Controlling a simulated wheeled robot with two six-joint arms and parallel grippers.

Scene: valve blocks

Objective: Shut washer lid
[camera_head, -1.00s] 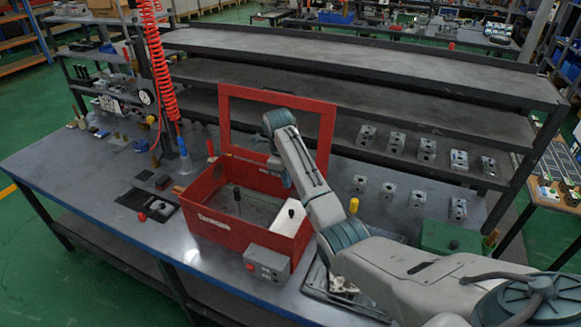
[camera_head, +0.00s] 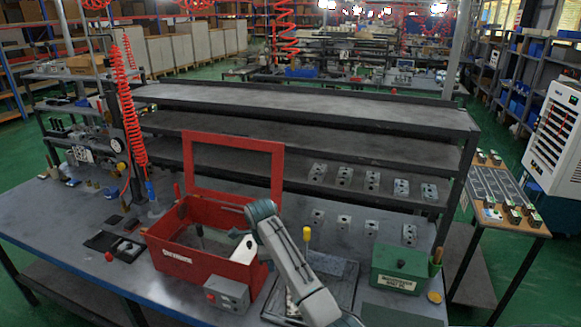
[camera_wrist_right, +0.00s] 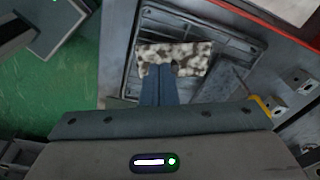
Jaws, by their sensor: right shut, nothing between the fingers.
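The red washer (camera_head: 185,262) is an open-topped box on the bench in the head view. Its lid (camera_head: 233,142), a red rectangular frame, stands upright along the back edge, open. My right arm reaches up from the bottom and bends beside the washer's right end, in front of part of it. My right gripper shows in the right wrist view (camera_wrist_right: 159,74). Its fingers are together and empty, above a dark tray (camera_wrist_right: 215,44) with a mottled pale piece (camera_wrist_right: 190,56). A red edge of the washer shows at that view's top right. My left gripper is out of view.
A grey control box (camera_head: 228,292) with a red button sits at the washer's front right. A green box (camera_head: 400,268) stands to the right. Several metal valve blocks (camera_head: 371,182) lie behind on the shelf and bench. A red coiled hose (camera_head: 132,110) hangs at the left.

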